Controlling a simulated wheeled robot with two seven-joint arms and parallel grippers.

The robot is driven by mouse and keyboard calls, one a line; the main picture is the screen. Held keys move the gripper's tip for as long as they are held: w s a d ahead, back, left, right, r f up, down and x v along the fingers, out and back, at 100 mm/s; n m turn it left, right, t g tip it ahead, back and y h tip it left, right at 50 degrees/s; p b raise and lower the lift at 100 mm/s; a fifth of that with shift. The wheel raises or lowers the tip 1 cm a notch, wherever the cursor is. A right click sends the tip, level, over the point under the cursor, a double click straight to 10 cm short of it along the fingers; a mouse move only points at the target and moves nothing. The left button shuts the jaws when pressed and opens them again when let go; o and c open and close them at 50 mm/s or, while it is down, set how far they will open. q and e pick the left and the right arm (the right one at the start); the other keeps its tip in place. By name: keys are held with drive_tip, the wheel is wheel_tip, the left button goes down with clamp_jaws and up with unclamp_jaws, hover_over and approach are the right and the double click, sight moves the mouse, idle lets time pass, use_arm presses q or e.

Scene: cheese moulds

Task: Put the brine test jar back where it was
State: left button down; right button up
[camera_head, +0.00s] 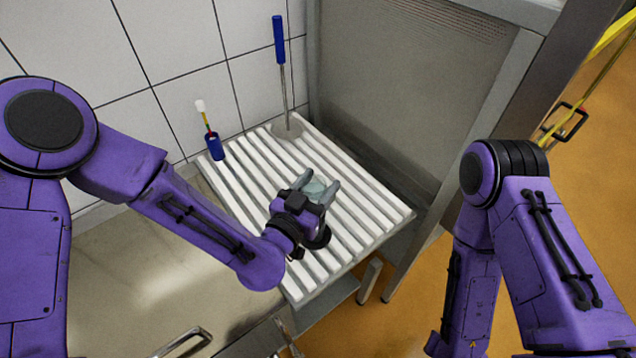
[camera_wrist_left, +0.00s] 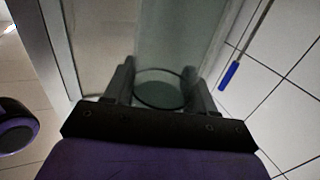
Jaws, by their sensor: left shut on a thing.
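The brine test jar (camera_head: 315,189) is a small, clear, slightly greenish glass vessel. My left gripper (camera_head: 319,181) is shut on it, one finger on each side, over the white slatted rack (camera_head: 385,212). In the left wrist view the round glass jar (camera_wrist_left: 160,90) sits between the two dark fingers of my left gripper (camera_wrist_left: 160,82). I cannot tell whether its base touches the slats. My right arm shows at the right of the head view, but its gripper is out of the picture.
A blue holder (camera_head: 215,147) with a white-tipped stick stands at the rack's left edge. A blue-handled tool (camera_head: 279,40) with a round disc stands at the back by the tiled wall. A grey metal cabinet (camera_head: 410,90) borders the rack on the right. A steel surface (camera_head: 140,270) lies to the left.

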use_arm(q)
drive_tip(key=shift+f, duration=0.15)
drive_tip(key=shift+c, duration=1.8)
unclamp_jaws()
drive_tip(key=shift+s+a, duration=0.1)
drive_tip(key=shift+s, duration=0.05)
drive_tip(key=p+v, duration=0.3)
drive_tip(key=v, duration=0.8)
drive_tip(key=shift+s+a, duration=0.3)
